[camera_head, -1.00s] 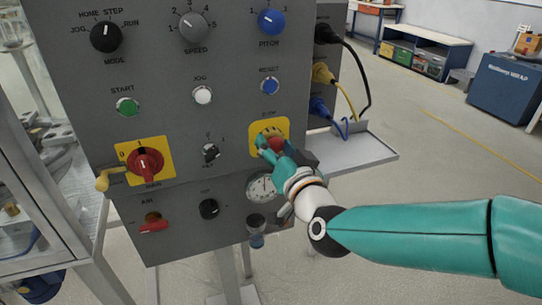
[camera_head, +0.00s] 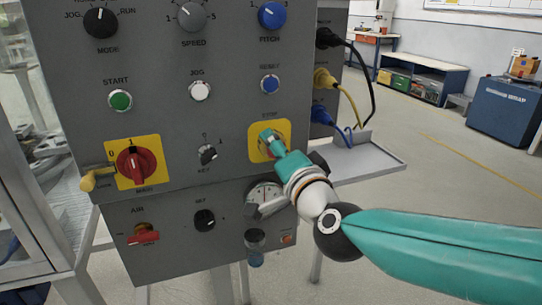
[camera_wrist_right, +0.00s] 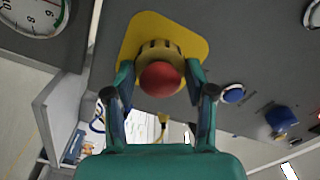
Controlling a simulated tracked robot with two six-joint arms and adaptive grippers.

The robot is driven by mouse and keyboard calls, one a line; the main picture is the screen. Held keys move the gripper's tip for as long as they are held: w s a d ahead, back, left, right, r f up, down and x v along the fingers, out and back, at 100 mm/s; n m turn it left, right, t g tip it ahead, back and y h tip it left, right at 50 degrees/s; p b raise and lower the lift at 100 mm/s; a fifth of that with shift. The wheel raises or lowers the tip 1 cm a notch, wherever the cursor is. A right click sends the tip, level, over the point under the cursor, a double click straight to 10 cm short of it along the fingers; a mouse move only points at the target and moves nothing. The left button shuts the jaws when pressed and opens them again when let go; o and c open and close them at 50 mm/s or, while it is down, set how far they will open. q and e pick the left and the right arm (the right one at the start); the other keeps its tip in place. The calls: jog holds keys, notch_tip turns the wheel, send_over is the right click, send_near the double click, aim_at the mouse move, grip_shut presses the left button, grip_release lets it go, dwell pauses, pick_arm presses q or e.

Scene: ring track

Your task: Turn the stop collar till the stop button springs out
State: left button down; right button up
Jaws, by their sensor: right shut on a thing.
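The red stop button (camera_wrist_right: 160,78) shows in the right wrist view, inside a yellow stop collar (camera_wrist_right: 157,48) with dark notches. Both sit on a yellow plate (camera_wrist_right: 191,43), which also shows in the head view (camera_head: 284,130) under the STOP label. My right gripper (camera_wrist_right: 160,74) has a finger on each side of the collar and is shut on it. In the head view the right gripper (camera_head: 269,141) covers most of the button and collar. Whether the button is out or in I cannot tell. My left gripper is in neither view.
Around the stop plate on the grey panel are the blue reset button (camera_head: 270,84), the key switch (camera_head: 208,153) and a gauge (camera_head: 264,194). Plugged cables (camera_head: 352,105) and a grey shelf (camera_head: 371,158) stand to the right.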

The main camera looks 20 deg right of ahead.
jog(key=shift+d+f, duration=0.1)
jog(key=shift+d, duration=0.05)
jog(key=o, duration=1.2)
jog(key=shift+c, duration=0.2)
jog(key=s, duration=1.2)
jog(key=shift+d, duration=0.2)
